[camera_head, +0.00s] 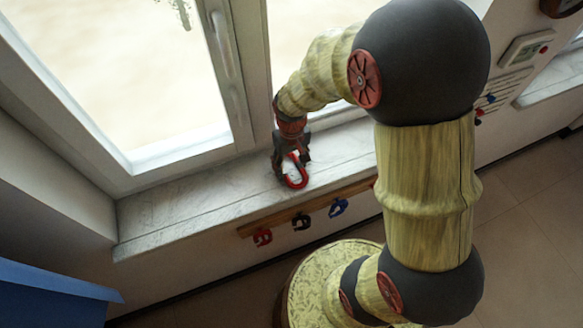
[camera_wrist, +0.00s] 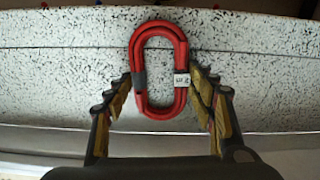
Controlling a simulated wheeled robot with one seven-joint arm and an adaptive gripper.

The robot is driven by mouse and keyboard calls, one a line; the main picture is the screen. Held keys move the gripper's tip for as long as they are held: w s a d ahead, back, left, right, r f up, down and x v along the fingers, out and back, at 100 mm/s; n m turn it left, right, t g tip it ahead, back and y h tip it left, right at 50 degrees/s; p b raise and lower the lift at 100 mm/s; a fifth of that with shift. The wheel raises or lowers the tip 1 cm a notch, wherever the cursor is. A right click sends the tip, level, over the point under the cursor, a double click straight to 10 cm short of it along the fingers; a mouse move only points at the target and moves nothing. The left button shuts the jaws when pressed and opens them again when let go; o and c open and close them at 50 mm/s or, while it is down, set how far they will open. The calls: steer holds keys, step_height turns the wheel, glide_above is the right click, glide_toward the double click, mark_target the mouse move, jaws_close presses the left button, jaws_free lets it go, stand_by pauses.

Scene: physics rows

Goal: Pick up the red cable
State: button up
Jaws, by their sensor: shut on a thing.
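The red cable (camera_wrist: 183,55) is coiled into a long oval loop. In the wrist view it has a dark band on its left side and a small white label on its right. My gripper (camera_wrist: 162,80) is shut on it, one finger at each long side. In the head view the cable (camera_head: 302,178) shows as a red loop at the end of my gripper (camera_head: 291,163), over the pale speckled window sill (camera_head: 170,208). I cannot tell whether the cable touches the sill. The fingers hide part of it in the head view.
A wooden rail (camera_head: 285,217) below the sill's front edge carries small red (camera_head: 262,237), black (camera_head: 301,222) and blue (camera_head: 338,207) items. The window (camera_head: 130,80) stands behind the sill. A blue surface (camera_head: 55,295) is at lower left. The sill left of my gripper is clear.

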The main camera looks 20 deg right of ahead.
steer(key=shift+r, duration=0.15)
steer(key=shift+r, duration=0.3)
step_height(320, 180, up, 2)
steer(key=shift+w+r, duration=0.1)
steer(key=s+a+r+p, duration=0.2)
steer(key=s+a+r, duration=0.3)
steer(key=s+r, duration=0.5)
steer(key=s, duration=0.3)
steer(key=shift+s+a+f, duration=0.1)
steer(key=shift+s, duration=0.05)
